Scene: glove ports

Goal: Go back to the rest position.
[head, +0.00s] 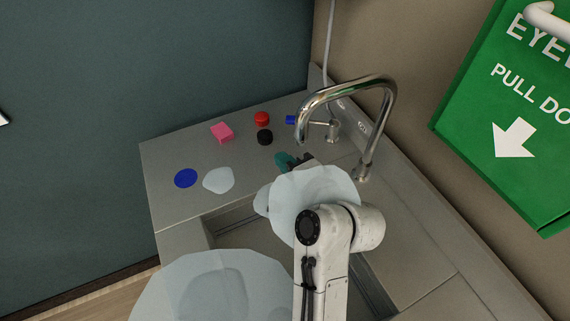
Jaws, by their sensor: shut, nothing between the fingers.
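My arm reaches up from the bottom of the head view, over the sink and toward the counter (190,205). My gripper (301,160) shows only as a small dark part beyond the pale rounded shape around the arm. It is shut with nothing held. A teal object (284,159) is right beside it at its left, partly hidden; I cannot tell whether they touch. The finger details are too small to see.
A chrome faucet (388,108) arches close right of my gripper. On the counter are a pink block (222,132), red (262,118) and black (265,138) round things, a blue object (290,120), a blue disc (185,178) and a pale patch (218,180). A green sign (480,115) hangs right.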

